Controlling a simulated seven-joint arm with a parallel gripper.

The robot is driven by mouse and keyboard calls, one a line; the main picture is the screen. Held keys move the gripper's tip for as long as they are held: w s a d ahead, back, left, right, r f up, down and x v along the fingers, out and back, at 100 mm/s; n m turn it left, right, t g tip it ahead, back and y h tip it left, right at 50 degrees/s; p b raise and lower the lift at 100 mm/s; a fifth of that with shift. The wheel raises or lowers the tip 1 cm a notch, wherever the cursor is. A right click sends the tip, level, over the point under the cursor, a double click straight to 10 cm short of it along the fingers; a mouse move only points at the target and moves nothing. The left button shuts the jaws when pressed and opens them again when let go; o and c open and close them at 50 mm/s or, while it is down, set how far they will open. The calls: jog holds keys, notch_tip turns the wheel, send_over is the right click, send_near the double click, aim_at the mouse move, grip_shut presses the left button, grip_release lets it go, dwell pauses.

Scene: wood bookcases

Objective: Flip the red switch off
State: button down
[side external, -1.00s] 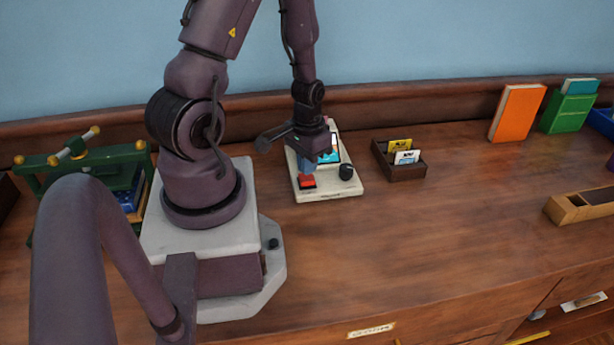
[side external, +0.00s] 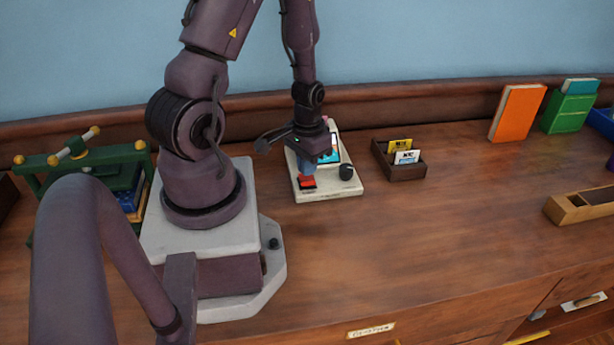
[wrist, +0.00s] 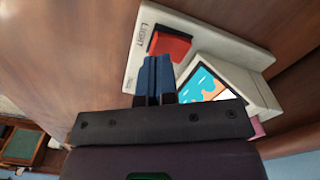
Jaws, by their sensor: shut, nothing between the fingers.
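The red switch (side external: 307,182) sits on a cream panel (side external: 325,194) on the desk. It also shows in the wrist view (wrist: 170,46), beside the word "LIGHT" on the panel (wrist: 143,62). My gripper (side external: 306,172) is shut and empty, its blue fingertips pointing down just behind the red switch. In the wrist view the shut fingertips (wrist: 157,62) are right at the switch's near edge. I cannot tell whether they touch it.
A card tray (side external: 413,172) stands to the right. An orange book (side external: 516,113) and a green holder (side external: 570,112) stand farther right. The desk's front middle is clear.

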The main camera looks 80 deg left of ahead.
aim_at(307, 181)
jog(key=shift+f, duration=1.2)
dwell(0.4)
jog(key=shift+r, duration=3.55)
jog(key=d+r+m+t, duration=0.2)
jog(key=d+r, duration=0.6)
jog(key=r, duration=0.4)
jog(key=d+r+m+t, duration=0.3)
jog(key=d+r, duration=0.6)
jog(key=r, duration=0.3)
jog(key=shift+w+r+m+t, duration=0.2)
jog(key=shift+r+m+t, duration=0.1)
jog(key=shift+m, duration=0.2)
